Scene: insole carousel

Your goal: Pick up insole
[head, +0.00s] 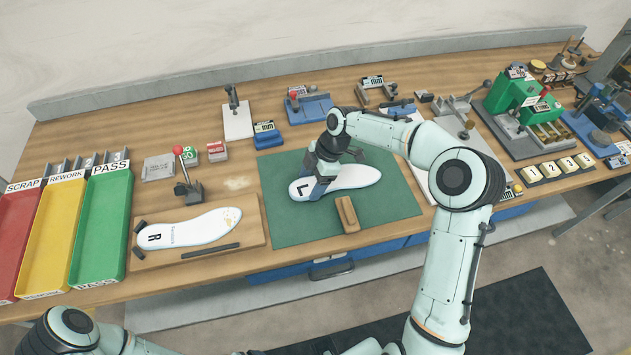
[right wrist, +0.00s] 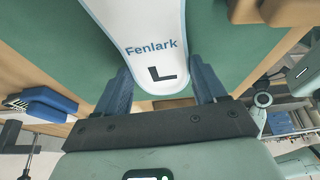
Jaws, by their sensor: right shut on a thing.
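A white insole marked L (head: 350,179) lies over the green mat (head: 285,228) in the head view. My right gripper (head: 316,186) is at its left end, the end with the L. In the right wrist view the insole (right wrist: 138,22) shows the word Fenlark, and its rounded end sits between the two blue fingers of the gripper (right wrist: 165,90). The gripper is shut on the insole. I cannot tell whether the insole touches the mat. A second white insole marked R (head: 190,228) lies on a wooden board (head: 240,256) to the left. My left gripper is not in view.
Red, yellow (head: 48,240) and green (head: 102,225) trays stand at the far left. A wooden block (head: 347,213) lies on the mat near the insole. A red-knobbed lever clamp (head: 187,185) stands behind the R insole. Gauges and a green press (head: 512,98) stand at the back and right.

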